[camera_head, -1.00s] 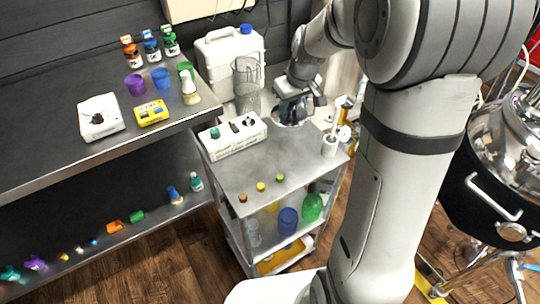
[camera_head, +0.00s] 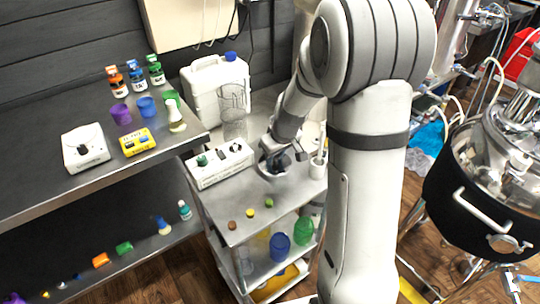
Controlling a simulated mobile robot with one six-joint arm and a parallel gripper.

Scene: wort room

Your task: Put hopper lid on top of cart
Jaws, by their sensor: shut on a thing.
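My gripper (camera_head: 276,156) is low over the back right part of the top of the cart (camera_head: 236,211). The cart is a grey metal trolley with a lower shelf.
A white control box (camera_head: 220,164) stands left of the lid, and a white holder (camera_head: 318,165) to its right. A wire basket (camera_head: 234,112) and a white jug (camera_head: 214,92) stand behind. Several small caps (camera_head: 250,213) lie in front. The left bench (camera_head: 40,185) borders the cart.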

